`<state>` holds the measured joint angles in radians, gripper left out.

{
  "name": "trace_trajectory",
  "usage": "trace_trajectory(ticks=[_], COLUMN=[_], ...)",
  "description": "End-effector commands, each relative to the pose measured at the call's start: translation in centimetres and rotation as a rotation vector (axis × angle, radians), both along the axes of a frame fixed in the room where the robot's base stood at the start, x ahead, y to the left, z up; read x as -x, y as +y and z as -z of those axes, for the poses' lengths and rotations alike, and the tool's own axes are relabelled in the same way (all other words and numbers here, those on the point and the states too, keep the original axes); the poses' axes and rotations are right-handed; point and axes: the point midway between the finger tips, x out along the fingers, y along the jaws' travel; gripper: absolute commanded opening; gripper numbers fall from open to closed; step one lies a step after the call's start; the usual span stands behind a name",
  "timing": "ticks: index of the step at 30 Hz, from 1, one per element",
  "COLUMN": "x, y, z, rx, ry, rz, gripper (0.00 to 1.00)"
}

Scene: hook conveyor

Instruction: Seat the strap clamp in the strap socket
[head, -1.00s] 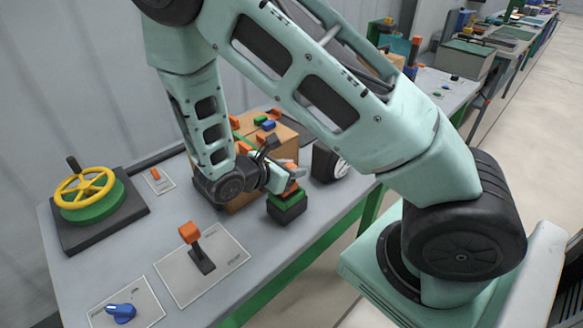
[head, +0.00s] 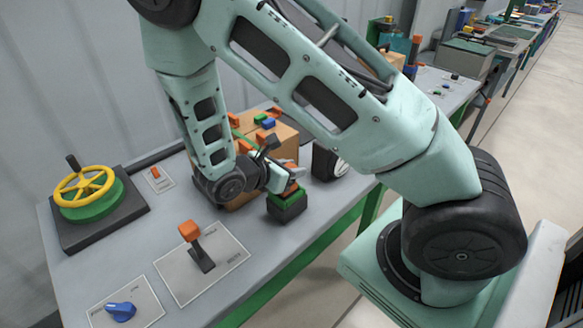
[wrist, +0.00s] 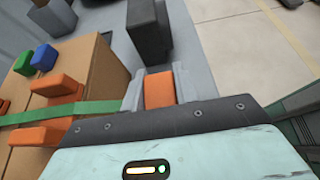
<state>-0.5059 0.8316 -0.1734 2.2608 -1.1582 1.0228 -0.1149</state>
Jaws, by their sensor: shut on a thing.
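The orange strap clamp (wrist: 159,91) sits between the two fingers of my gripper (wrist: 161,88) in the wrist view. My gripper is shut on it. In the head view, my gripper (head: 287,184) is directly above a dark block with a green top (head: 287,205), which appears to be the strap socket. The clamp's orange shows just over the green top; I cannot tell whether it is touching or seated. In the wrist view the socket is hidden. A green strap (wrist: 82,112) runs across the cardboard box toward my gripper.
The cardboard box (wrist: 105,75) stands close to the left of my gripper, with orange, blue and green blocks on it. A dark gauge (head: 328,162) stands behind. An orange lever (head: 189,231), yellow handwheel (head: 84,186) and blue knob (head: 121,312) occupy the bench's left side.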

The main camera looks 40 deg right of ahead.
Motion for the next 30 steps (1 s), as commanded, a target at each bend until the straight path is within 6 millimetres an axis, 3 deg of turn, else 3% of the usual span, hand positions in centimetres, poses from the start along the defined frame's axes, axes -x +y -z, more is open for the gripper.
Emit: trace_trajectory(ticks=[30], x=[0.0], y=[0.0], z=[2.0], rx=[0.0], ry=[0.0], rz=[0.0], gripper=[0.03])
